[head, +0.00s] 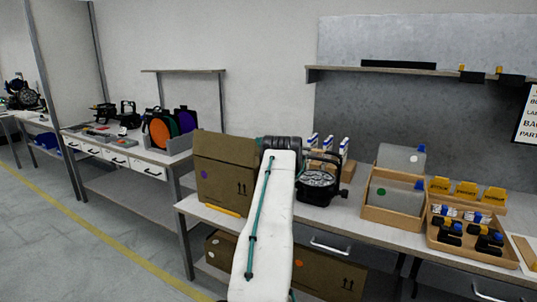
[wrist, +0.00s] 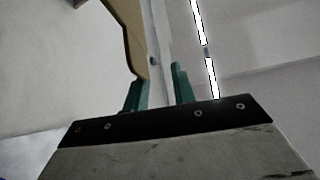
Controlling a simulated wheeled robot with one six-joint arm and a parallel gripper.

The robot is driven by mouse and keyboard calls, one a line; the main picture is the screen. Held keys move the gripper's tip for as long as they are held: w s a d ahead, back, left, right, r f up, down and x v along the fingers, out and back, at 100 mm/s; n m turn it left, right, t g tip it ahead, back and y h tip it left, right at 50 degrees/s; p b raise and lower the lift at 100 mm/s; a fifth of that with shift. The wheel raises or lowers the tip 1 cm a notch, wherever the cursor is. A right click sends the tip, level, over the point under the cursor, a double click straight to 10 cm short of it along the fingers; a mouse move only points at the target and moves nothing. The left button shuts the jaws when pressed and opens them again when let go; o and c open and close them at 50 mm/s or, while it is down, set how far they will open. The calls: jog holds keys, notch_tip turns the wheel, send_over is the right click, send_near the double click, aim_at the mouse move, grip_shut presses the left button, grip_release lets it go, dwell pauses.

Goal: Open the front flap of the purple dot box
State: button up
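The purple dot box is a brown cardboard carton (head: 226,182) on the near bench, left of my arm in the head view. A small purple dot and printed arrows show on its front. Its upper panel rises above a crease; I cannot tell which flap this is. In the wrist view a brown cardboard edge (wrist: 128,30) comes down from the top and ends near the left fingertip; it looks like part of a carton. My gripper (wrist: 160,83) has two green fingers apart with nothing clearly between them. In the head view my arm hides the fingers.
A black stage light (head: 318,185) stands right of my arm, with white-and-blue packs (head: 343,147) behind. Wooden trays (head: 393,218) lie farther right. A carton with an orange dot (head: 217,246) sits below the bench. A shelf (head: 420,74) hangs above.

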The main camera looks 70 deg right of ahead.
jog(key=s+a+r, duration=0.1)
jog(key=s+a, duration=0.7)
jog(key=a, duration=0.5)
jog(key=shift+a, duration=0.1)
